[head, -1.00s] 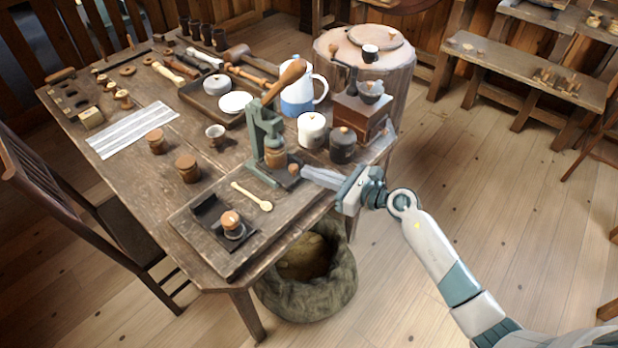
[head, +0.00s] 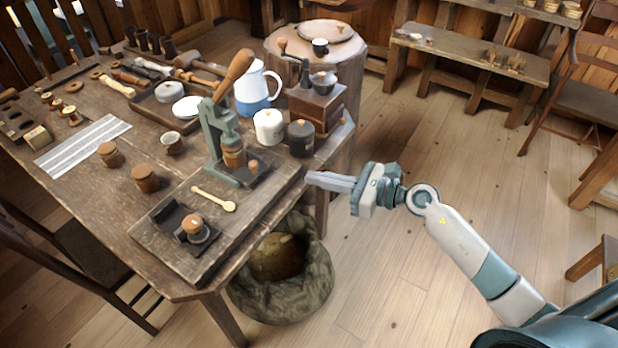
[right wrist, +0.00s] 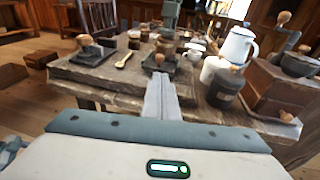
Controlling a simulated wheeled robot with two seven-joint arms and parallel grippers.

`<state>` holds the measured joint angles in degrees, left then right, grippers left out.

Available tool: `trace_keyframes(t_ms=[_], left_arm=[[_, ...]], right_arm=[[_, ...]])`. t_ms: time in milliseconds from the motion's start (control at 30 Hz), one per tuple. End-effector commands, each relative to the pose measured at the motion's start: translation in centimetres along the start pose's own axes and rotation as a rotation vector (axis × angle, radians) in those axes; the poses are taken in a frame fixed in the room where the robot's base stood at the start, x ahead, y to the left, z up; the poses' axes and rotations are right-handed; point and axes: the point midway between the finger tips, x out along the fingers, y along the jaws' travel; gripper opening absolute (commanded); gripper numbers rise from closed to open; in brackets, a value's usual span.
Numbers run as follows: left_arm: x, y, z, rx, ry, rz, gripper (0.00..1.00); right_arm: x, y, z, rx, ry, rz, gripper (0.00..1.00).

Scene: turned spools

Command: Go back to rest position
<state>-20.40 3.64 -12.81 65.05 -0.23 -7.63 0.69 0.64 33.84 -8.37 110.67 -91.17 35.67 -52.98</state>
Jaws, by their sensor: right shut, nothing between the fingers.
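My right gripper (head: 312,179) is shut and empty. In the head view it is just off the right edge of the wooden table (head: 180,262), over the floor. In the right wrist view its closed fingers (right wrist: 162,98) point toward the table edge. The green lever press (head: 222,140) stands on the table to the left of the gripper, with a wooden piece in it and a small wooden-topped piece on its base. My left gripper is not in view.
A white and blue jug (head: 254,90), a white lidded pot (head: 268,127), a dark lidded jar (head: 301,138) and a coffee grinder (head: 318,105) stand near the table's right side. A sack (head: 285,285) stands below the edge. The floor at right is mostly clear.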

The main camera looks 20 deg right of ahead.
Motion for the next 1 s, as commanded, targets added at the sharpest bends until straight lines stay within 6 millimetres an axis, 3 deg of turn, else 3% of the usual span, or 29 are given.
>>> trace_keyframes(t_ms=[667, 867, 1000], left_arm=[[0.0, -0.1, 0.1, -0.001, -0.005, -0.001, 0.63], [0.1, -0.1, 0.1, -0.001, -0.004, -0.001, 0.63], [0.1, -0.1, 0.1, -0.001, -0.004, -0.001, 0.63]], right_arm=[[0.0, 0.0, -0.4, 0.045, -0.009, -0.004, 0.0], [0.5, -0.1, -3.2, 0.347, -0.074, -0.036, 0.0], [0.8, -0.5, -7.7, 0.749, -0.158, -0.098, 0.0]])
